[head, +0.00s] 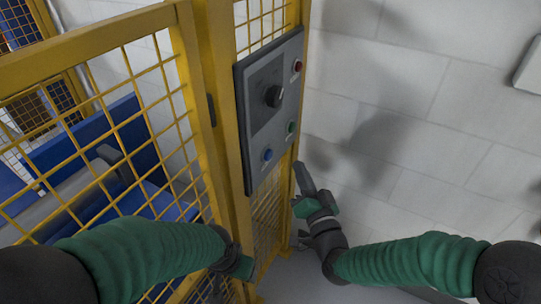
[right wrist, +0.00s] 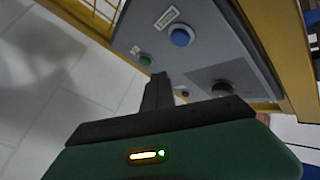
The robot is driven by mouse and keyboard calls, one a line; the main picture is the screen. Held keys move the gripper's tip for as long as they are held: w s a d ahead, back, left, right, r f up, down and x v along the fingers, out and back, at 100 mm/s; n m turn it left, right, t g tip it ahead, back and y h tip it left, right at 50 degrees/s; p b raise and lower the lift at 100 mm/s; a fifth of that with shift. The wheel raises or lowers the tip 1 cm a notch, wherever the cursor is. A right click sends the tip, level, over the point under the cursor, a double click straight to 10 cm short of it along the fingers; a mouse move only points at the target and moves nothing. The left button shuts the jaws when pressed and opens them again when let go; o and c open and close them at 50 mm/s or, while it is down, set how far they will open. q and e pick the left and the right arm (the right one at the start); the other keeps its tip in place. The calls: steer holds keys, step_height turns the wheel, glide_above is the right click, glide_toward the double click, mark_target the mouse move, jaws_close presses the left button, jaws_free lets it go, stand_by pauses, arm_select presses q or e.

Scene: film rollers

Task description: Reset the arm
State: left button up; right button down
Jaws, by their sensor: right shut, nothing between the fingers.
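My right gripper (head: 303,178) is in front of the white wall, just right of the control panel's lower edge. Its dark fingers are shut together and empty, pointing up. In the right wrist view the shut fingers (right wrist: 158,88) point toward the panel face (right wrist: 170,60), with no clear contact. The grey control panel (head: 255,130) is fixed to a yellow post. It carries a black knob (head: 274,96), a red button (head: 297,66), a green button (head: 291,127) and a blue button (head: 268,155).
A yellow mesh fence (head: 190,110) stands on the left, with blue machinery (head: 125,135) behind it. A white block wall (head: 430,110) fills the right side, and the space before it is open. Grey floor (head: 300,275) shows at the bottom.

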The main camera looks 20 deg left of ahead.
steer(key=d+f+n+g+h, duration=0.2)
steer(key=d+f+g+h, duration=0.15)
steer(key=d+f, duration=0.35)
steer(key=s+d+f+g+h, duration=0.3)
steer(key=s+d+f, duration=0.25)
steer(key=d, duration=0.35)
steer(key=s+d+f+g+h, duration=0.4)
steer(key=s+d, duration=0.3)
steer(key=d, duration=0.2)
steer(key=s+d+r+m+g+p, duration=0.1)
steer(key=s+d+g+p, duration=0.3)
steer(key=s, duration=0.6)
step_height(320, 180, up, 13)
steer(key=p, duration=1)
steer(key=shift+d+f+t+p, duration=0.2)
steer(key=shift+d+t+p, duration=0.15)
steer(key=shift+d+t, duration=0.1)
